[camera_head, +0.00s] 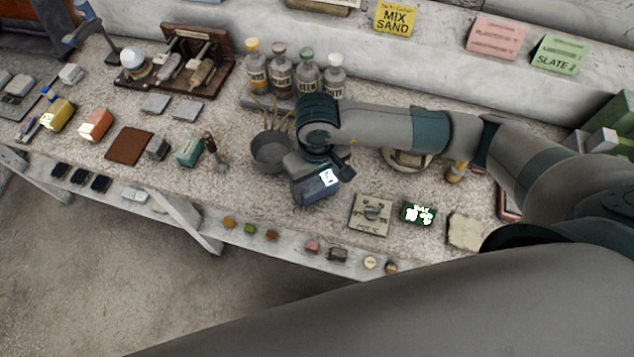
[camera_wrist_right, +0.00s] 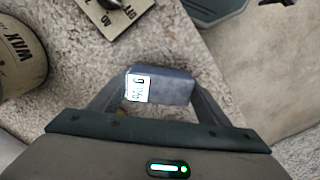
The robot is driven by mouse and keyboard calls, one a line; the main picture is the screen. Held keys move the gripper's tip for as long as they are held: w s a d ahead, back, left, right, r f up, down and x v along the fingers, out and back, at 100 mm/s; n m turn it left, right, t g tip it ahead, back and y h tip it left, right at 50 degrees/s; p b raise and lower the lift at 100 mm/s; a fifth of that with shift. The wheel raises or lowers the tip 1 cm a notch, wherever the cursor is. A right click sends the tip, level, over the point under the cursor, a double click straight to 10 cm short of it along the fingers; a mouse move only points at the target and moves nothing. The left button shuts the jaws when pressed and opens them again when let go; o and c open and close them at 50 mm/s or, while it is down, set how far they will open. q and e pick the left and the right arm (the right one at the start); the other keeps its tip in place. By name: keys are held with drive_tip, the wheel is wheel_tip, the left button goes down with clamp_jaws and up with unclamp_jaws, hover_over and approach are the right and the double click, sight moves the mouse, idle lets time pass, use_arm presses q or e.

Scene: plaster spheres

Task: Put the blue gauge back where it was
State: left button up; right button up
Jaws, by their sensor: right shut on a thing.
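The blue gauge (camera_head: 312,191) is a small blue-grey box with a white display. My left gripper is not in view.
A dial plate (camera_head: 370,215) and a dark green lit display (camera_head: 418,213) lie right of the gauge. A grey pot (camera_head: 270,151) stands to its left, with several bottles (camera_head: 281,72) behind. A lower shelf (camera_head: 290,250) holds several small blocks. The speckled counter is bare around (camera_head: 236,190).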

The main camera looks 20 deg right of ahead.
drive_tip(key=shift+f, duration=0.45)
drive_tip(key=shift+f, duration=0.25)
drive_tip(key=o, duration=0.9)
drive_tip(key=shift+o, duration=0.2)
drive_tip(key=shift+r, duration=0.15)
